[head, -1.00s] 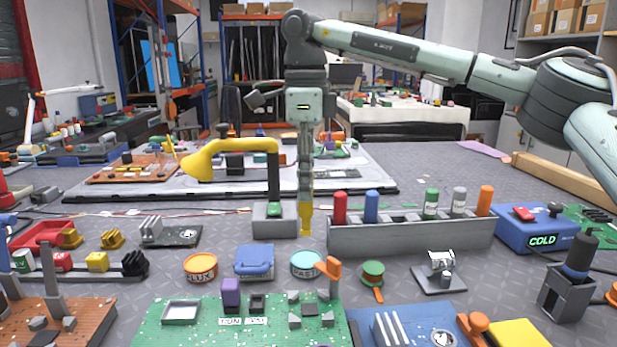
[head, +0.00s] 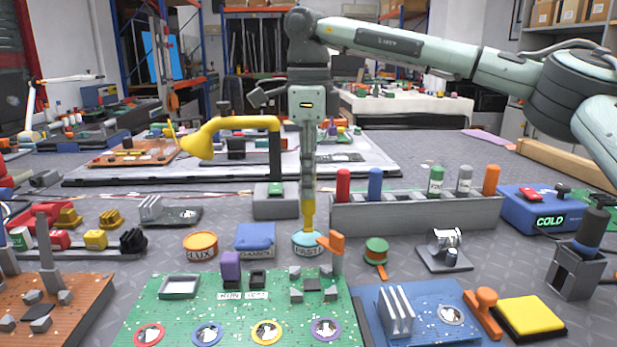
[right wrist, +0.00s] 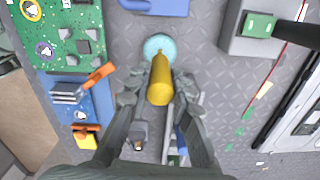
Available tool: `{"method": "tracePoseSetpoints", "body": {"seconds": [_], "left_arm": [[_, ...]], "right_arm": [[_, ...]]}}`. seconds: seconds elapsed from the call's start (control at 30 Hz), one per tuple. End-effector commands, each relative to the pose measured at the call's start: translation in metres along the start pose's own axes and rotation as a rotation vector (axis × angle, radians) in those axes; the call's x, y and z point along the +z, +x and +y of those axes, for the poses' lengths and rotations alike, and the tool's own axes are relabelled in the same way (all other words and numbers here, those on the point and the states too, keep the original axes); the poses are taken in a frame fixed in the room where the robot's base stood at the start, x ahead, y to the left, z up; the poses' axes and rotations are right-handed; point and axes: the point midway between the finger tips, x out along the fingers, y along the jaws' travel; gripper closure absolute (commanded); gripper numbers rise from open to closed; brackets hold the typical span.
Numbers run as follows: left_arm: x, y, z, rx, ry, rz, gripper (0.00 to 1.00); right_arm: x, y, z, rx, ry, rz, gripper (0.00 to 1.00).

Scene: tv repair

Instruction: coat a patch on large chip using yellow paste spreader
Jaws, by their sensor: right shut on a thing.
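My right gripper (head: 308,182) points down and is shut on the yellow paste spreader (head: 308,212). The spreader is upright, its lower end at the light blue paste tin (head: 307,248); whether it touches the paste is hard to tell. In the right wrist view the spreader (right wrist: 160,82) sits between the fingers, its tip over the pale blue tin (right wrist: 157,44). The green board (head: 170,312) lies in front of the tin. A dark square chip (head: 312,284) among grey corner blocks on it looks like the large chip. My left gripper is not in view.
An orange-handled tool (head: 335,246) stands close to the tin's right. A blue container (head: 255,238) and the orange flux tin (head: 200,245) are to its left. A grey rack (head: 415,214) with coloured cylinders is behind right. A yellow lamp (head: 230,128) arches behind.

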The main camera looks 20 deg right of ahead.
Motion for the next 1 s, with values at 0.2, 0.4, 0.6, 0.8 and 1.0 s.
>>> {"method": "tracePoseSetpoints", "body": {"seconds": [0.2, 0.4, 0.6, 0.8, 1.0], "left_arm": [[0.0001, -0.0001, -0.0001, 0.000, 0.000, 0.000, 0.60], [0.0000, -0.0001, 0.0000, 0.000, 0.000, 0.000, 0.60], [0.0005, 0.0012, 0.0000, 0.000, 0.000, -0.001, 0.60], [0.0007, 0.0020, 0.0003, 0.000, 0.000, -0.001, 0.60], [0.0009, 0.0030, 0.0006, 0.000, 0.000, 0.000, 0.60]], "right_arm": [[0.0000, -0.0004, -0.0001, 0.000, 0.000, 0.000, 1.00], [0.0000, -0.0004, -0.0001, -0.001, 0.000, 0.000, 1.00], [0.0001, 0.0002, -0.0001, 0.000, 0.000, 0.000, 1.00], [0.0000, 0.0024, -0.0001, -0.001, 0.000, 0.000, 1.00], [0.0000, 0.0047, -0.0001, -0.001, 0.000, -0.001, 1.00]]}}
